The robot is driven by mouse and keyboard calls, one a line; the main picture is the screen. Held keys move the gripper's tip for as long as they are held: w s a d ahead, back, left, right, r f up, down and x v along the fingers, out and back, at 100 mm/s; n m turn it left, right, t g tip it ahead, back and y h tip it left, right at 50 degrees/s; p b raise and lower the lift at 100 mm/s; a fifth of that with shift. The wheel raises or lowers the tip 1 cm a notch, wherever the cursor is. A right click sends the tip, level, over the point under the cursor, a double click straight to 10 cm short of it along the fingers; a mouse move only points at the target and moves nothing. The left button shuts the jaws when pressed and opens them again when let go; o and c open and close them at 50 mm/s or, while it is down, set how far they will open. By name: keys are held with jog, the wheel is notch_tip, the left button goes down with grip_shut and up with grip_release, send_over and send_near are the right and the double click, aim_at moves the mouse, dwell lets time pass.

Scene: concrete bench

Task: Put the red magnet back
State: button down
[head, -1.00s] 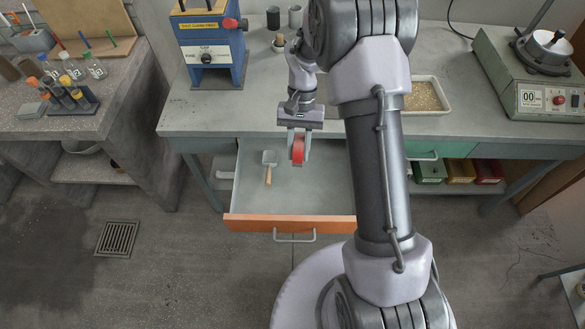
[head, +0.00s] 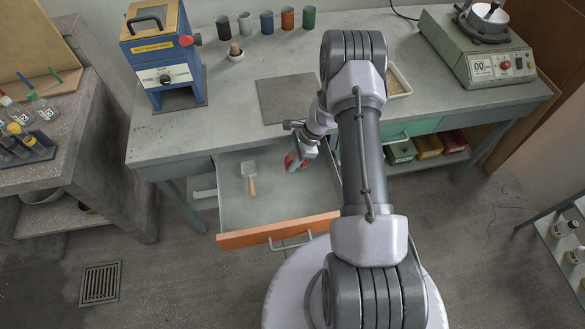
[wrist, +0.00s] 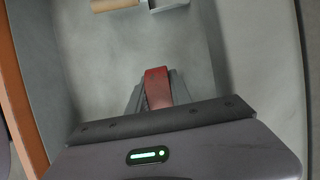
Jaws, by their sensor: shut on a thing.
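The red magnet (head: 291,161) is between the fingers of my gripper (head: 297,163), over the right part of the open drawer (head: 235,205). In the wrist view the red magnet (wrist: 157,88) shows between the two grey fingertips of my gripper (wrist: 155,95), with the grey drawer floor (wrist: 110,60) beyond it. My gripper is shut on the magnet. Whether the magnet touches the drawer floor, I cannot tell. The drawer has an orange front (head: 280,230) and is pulled out from under the bench.
A small scoop (head: 250,175) with a wooden handle lies in the drawer, left of the magnet. The bench top (head: 225,125) carries a blue machine (head: 165,60), several cups, a dark mat (head: 285,97) and a green device (head: 485,60). The drawer's front part is clear.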

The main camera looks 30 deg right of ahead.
aim_at(287, 174)
notch_tip(287, 174, down, 3)
jog(key=shift+b, duration=0.45)
jog(key=shift+r, duration=0.15)
jog(key=c, duration=1.6)
grip_release()
jog(key=shift+f, duration=0.2)
jog(key=o, duration=0.4)
jog(key=shift+o, duration=0.2)
